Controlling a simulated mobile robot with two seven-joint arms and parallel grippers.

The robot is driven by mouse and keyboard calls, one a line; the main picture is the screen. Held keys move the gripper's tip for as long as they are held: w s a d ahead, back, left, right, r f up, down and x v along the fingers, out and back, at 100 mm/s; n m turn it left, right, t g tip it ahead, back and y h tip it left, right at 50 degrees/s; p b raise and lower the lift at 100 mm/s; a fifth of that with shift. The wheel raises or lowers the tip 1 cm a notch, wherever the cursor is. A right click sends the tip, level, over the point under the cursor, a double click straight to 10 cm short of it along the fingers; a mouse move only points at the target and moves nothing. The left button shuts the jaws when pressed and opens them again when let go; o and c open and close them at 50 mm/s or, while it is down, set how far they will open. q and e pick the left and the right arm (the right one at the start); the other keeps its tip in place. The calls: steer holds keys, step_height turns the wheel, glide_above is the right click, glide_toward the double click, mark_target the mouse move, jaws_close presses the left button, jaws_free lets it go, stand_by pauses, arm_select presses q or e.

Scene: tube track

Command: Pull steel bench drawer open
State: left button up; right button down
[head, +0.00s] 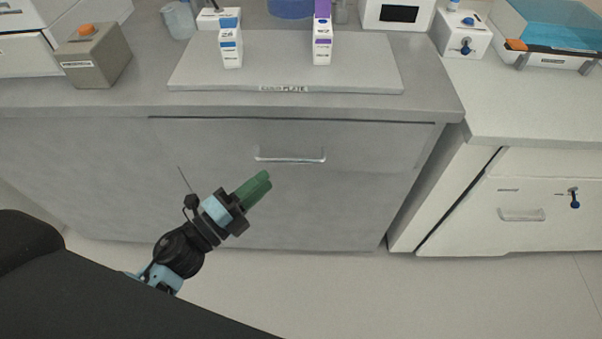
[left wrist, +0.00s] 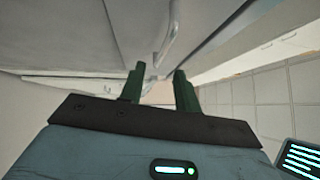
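The steel bench drawer (head: 370,145) is in the front of the grey bench, under its top, and looks closed in the head view. Its handle (head: 290,156) is a pale horizontal bar. The handle also shows in the left wrist view (left wrist: 168,45), just beyond the fingers. My left gripper (head: 262,183) has green fingers and is below and a little left of the handle, apart from it. In the left wrist view its two fingers (left wrist: 160,85) stand apart with nothing between them. My right gripper is not in view.
The bench top holds a cold plate (head: 385,75) with two small labelled boxes, and a grey box with an orange button (head: 95,60). A white cabinet (head: 515,200) with its own handle stands at the right. The floor before the bench is clear.

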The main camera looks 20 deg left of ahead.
mark_target(290, 159)
arm_select(q)
steer(key=shift+m+h, duration=0.3)
steer(key=shift+m, duration=0.1)
steer(key=shift+p+x, duration=0.45)
steer(key=shift+x, duration=3.8)
jaws_close()
